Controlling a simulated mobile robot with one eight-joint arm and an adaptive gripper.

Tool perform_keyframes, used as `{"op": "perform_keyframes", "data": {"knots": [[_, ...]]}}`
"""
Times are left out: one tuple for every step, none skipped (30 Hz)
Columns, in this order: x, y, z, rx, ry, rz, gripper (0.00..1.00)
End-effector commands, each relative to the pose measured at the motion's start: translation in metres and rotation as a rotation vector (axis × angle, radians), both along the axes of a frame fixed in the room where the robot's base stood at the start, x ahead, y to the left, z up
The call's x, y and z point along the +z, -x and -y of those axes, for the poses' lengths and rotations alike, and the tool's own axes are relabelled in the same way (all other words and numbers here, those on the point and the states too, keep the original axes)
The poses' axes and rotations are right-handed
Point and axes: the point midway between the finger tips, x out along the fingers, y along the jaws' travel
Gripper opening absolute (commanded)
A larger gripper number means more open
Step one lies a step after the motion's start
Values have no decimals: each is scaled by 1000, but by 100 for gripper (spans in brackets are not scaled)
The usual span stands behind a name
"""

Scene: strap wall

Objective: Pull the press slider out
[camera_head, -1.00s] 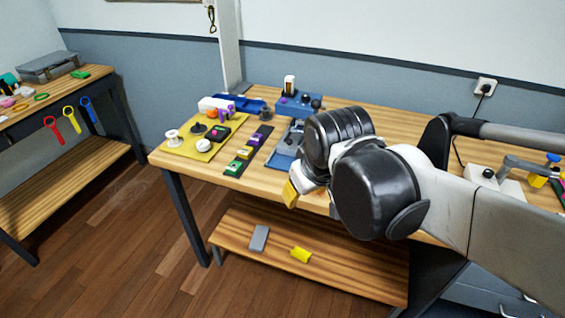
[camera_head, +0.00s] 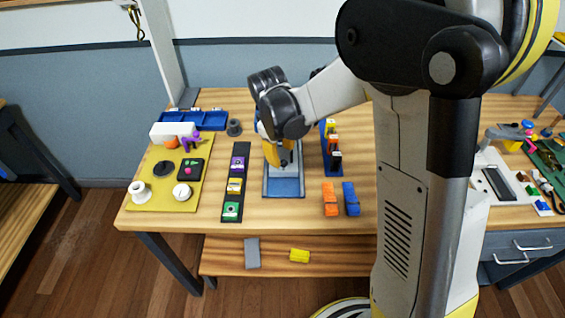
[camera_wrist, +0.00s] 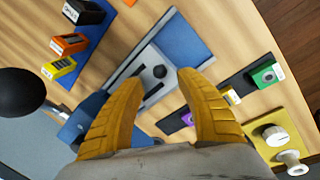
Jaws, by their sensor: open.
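The press has a blue base (camera_head: 284,188) on the bench, and its front part shows below my gripper in the head view. In the wrist view the blue base (camera_wrist: 184,40) holds a light grey slider (camera_wrist: 147,85) with a round black knob (camera_wrist: 159,71). My gripper (camera_wrist: 158,84) is open, with its yellow fingers on either side of the slider and nothing between them. The knob lies just past the fingertips in the picture; I cannot tell the height gap. In the head view my gripper (camera_head: 284,158) hangs over the press and hides its rear part.
A dark strip with coloured blocks (camera_head: 235,187) and a yellow board with knobs (camera_head: 163,196) lie left of the press. A blue rack with labelled blocks (camera_head: 331,150) stands to the right. Orange (camera_head: 330,198) and blue (camera_head: 351,198) blocks lie nearer the bench's front edge.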

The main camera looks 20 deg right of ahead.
Motion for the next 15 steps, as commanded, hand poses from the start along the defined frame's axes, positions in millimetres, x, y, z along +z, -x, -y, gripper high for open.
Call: {"op": "perform_keyframes", "data": {"knots": [[-13, -2, 2, -1, 0, 0, 43], [-19, -2, 3, -1, 0, 0, 43], [-25, -3, 3, 0, 0, 0, 43], [-29, -3, 4, -1, 0, 0, 43], [-33, -4, 5, 0, 0, 0, 43], [-38, -5, 5, 0, 0, 0, 43], [-40, -5, 6, 0, -1, 1, 43], [-43, -5, 6, -1, -1, 1, 43], [-45, -5, 7, -1, -1, 1, 43], [-46, -6, 7, -1, -1, 1, 43], [-47, -6, 7, -1, -1, 1, 43], [-48, -6, 7, -1, -1, 1, 43], [-48, -6, 7, -1, -1, 1, 43], [-48, -6, 7, -1, -1, 1, 43], [-48, -6, 7, -1, -1, 1, 43]]}}
